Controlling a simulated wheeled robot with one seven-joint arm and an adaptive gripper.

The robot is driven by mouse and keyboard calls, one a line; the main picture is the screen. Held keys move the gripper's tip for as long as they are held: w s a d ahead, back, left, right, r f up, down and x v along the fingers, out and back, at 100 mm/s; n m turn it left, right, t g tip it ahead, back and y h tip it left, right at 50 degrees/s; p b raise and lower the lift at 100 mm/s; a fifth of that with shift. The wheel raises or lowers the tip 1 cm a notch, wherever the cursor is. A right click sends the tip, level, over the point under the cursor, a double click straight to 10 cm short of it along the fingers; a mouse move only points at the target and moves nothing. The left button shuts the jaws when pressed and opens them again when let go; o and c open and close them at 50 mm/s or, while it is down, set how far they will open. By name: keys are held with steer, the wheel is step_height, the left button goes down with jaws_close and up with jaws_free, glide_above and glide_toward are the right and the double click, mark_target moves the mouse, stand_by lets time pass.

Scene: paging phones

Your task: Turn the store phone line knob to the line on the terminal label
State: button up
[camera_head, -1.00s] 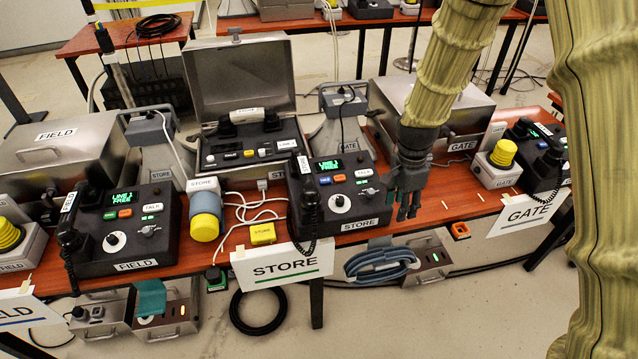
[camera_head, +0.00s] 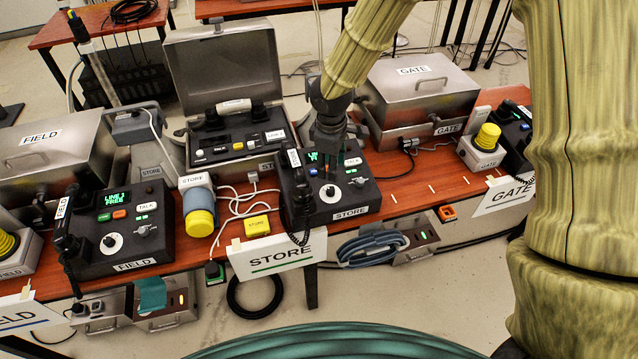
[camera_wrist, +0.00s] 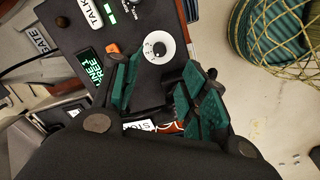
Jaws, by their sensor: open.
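The store phone (camera_head: 362,193) is a dark box on the table with a handset on its left side, a green screen and a STORE label. Its line knob (camera_head: 330,193) is a dark knob on a white dial. It shows closely in the wrist view (camera_wrist: 158,48), where the screen (camera_wrist: 90,68) appears to read LINE 1 FREE. My gripper (camera_head: 327,162) is open and empty above the phone, behind the knob, and partly hides the screen. In the wrist view, its teal fingers (camera_wrist: 162,92) are apart, not around the knob. The terminal label (camera_head: 275,134) on the open store case is too small to read surely.
The field phone (camera_head: 120,225) stands left and the gate terminal (camera_head: 415,85) right. The STORE sign (camera_head: 275,255) hangs at the front edge. Table right of the phone is mostly clear.

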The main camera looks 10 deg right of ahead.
mark_target(330, 189)
steer(key=shift+w+d+f+p, duration=0.15)
steer(key=shift+f+p, duration=0.1)
steer(key=shift+f, duration=1.5)
steer(key=shift+w+f+p, duration=0.2)
steer(key=shift+f+p, duration=0.1)
steer(key=shift+f, duration=1.5)
steer(key=shift+w+d+f+p, duration=0.15)
steer(key=shift+f+p, duration=0.1)
steer(key=shift+f, duration=1.5)
steer(key=shift+a, duration=0.1)
jaws_close()
